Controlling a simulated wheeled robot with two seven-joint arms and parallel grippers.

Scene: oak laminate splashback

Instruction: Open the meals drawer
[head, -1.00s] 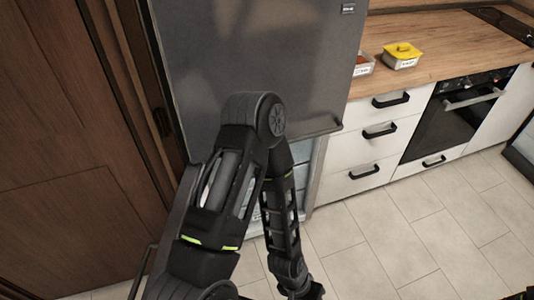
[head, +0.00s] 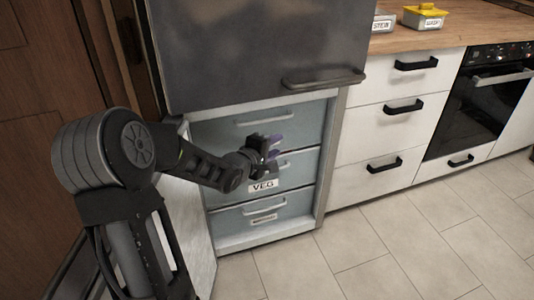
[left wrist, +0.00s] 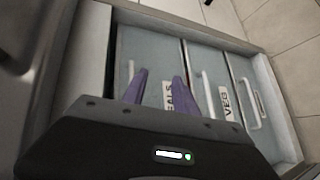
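The meals drawer (head: 225,130) is the top drawer of the freezer compartment, a shut blue-grey front with a pale bar handle (head: 265,118). My right gripper is not in view.
Below are the shut veg drawer (head: 300,170) and a shut bottom drawer (head: 300,205). The lower freezer door (head: 190,220) stands open at left. The dark upper door (head: 260,50) is shut. White cabinet drawers (head: 385,125) are at right; the tiled floor (head: 400,250) is clear.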

